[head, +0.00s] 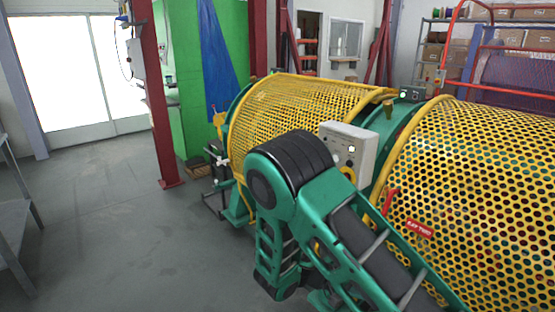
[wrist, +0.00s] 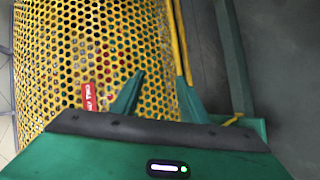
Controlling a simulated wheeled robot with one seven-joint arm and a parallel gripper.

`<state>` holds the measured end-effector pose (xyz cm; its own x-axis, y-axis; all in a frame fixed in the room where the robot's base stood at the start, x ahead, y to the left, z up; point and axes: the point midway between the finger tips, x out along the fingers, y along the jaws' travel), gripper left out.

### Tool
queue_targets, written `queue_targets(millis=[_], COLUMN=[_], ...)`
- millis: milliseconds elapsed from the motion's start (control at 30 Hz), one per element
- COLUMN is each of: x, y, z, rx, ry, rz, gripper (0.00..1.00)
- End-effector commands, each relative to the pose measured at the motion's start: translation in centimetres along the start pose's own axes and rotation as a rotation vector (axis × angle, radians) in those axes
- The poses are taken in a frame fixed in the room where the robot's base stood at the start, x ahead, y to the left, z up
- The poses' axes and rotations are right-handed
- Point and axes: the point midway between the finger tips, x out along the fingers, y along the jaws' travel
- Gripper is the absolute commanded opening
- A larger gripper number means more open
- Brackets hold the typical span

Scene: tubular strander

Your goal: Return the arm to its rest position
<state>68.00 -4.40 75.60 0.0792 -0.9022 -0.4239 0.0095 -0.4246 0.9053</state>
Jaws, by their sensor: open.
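My green and black arm is bent up in front of the machine in the head view, and its near link runs to the lower right. My gripper (wrist: 160,76) shows in the wrist view as two green fingers set apart, with nothing between them. Behind the fingers is a yellow perforated guard (wrist: 55,35) with a red tag (wrist: 90,97). I cannot tell whether the fingers touch the guard. The gripper cannot be made out clearly in the head view.
Yellow perforated guards (head: 300,105) cover the machine (head: 480,150) across the middle and right. A grey control box (head: 349,147) stands behind my arm. A red post (head: 155,100) rises at left. Grey floor (head: 100,215) is clear at left, beside a grey rack (head: 14,225).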

Motion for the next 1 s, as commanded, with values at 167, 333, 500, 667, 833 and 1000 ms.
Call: queue_targets(millis=[167, 333, 500, 667, 833, 1000], x=[1.8, 3.0, 4.0, 4.5, 4.6, 4.3], y=[4.5, 8.3, 11.8, 14.8, 17.7, 20.2], z=[1.7, 3.8, 6.3, 9.0, 12.1, 15.4], rx=[0.06, 0.112, 0.166, 0.221, 0.28, 0.344], ry=[-0.139, -0.246, -0.333, -0.397, -0.441, -0.466], rz=[-0.137, -0.267, -0.399, -0.521, -0.648, -0.769], gripper=[0.41, 0.41, 0.41, 0.41, 0.41, 0.41])
